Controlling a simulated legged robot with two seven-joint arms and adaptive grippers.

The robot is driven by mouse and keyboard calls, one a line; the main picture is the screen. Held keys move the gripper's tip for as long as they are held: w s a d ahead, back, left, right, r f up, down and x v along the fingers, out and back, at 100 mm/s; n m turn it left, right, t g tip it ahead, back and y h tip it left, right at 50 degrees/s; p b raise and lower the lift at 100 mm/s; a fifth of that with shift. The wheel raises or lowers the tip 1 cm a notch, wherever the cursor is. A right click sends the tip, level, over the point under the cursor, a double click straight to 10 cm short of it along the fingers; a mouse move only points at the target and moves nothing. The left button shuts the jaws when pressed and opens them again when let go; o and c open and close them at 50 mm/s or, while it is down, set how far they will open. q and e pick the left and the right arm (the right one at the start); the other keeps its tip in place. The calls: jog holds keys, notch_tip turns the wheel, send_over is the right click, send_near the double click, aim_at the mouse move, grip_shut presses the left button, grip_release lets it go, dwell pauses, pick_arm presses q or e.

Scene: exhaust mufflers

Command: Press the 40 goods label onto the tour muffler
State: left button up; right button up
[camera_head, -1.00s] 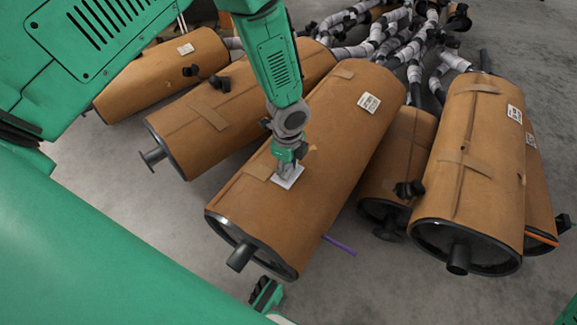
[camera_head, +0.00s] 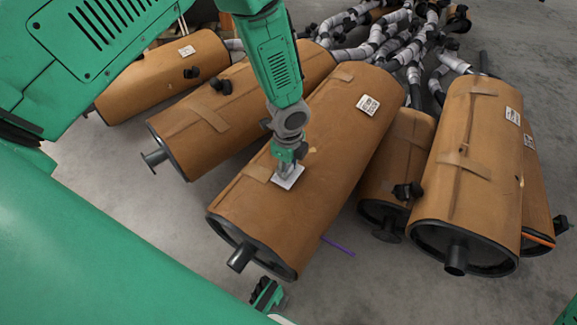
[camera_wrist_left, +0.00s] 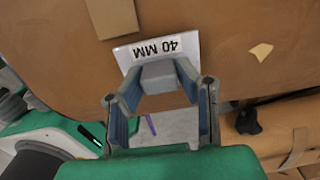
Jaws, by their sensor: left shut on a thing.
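The muffler under my left gripper is a large brown-wrapped cylinder (camera_head: 335,140) lying at an angle mid-view; its wrapping also fills the top of the left wrist view (camera_wrist_left: 220,30). The 40 label (camera_head: 288,181) is a white square on its upper side, towards the near end. In the left wrist view the label (camera_wrist_left: 185,42) reads "40 MM" upside down. My left gripper (camera_head: 287,170) points down at the label, shut on a small grey block (camera_wrist_left: 158,75) at the label. The label looks flat against the wrapping; I cannot tell whether it fully touches.
Other brown mufflers lie close on the left (camera_head: 230,120) and right (camera_head: 470,170). A printed white label (camera_head: 367,104) sits farther up the middle muffler. Wrapped grey pipes (camera_head: 385,45) crowd the back. A purple stick (camera_head: 338,246) lies on the bare grey floor.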

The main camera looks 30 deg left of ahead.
pick_arm(q)
jog(key=shift+f+b, duration=0.35)
jog(key=shift+f, duration=0.25)
dwell(0.8)
jog(key=shift+r+p, duration=3.35)
jog(key=shift+r, duration=0.25)
